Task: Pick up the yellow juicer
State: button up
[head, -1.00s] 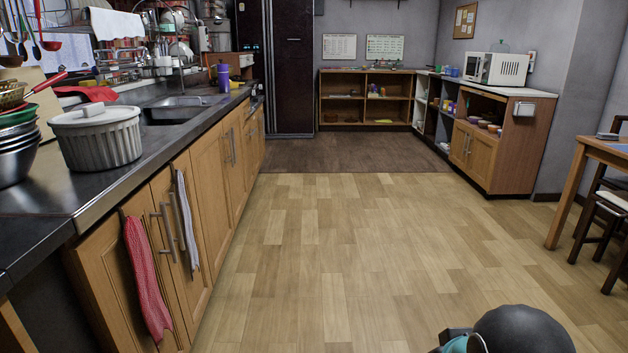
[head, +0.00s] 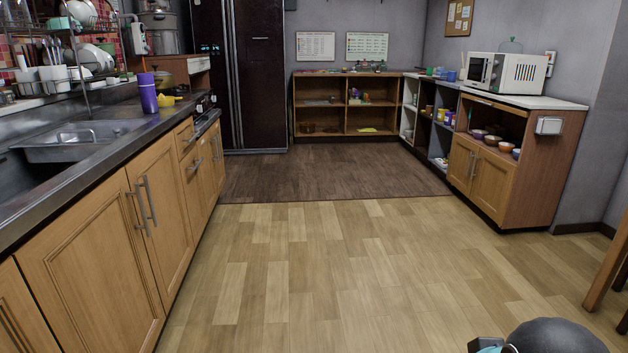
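A small yellow object (head: 168,102) lies on the left counter just right of a purple tumbler and partly behind it. It may be the yellow juicer, but it is too small to tell. My gripper is not in view.
The left counter (head: 95,122) holds a sink (head: 78,140), a dish rack and the purple tumbler (head: 148,93). Open shelves (head: 345,74) stand at the back, and a cabinet with a microwave (head: 508,72) at the right. The floor (head: 320,260) between is clear.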

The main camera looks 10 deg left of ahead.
aim_at(164, 101)
jog(key=u, duration=0.1)
jog(key=i, duration=1.9)
jog(key=u, duration=0.8)
jog(key=i, duration=1.9)
jog(key=u, duration=0.75)
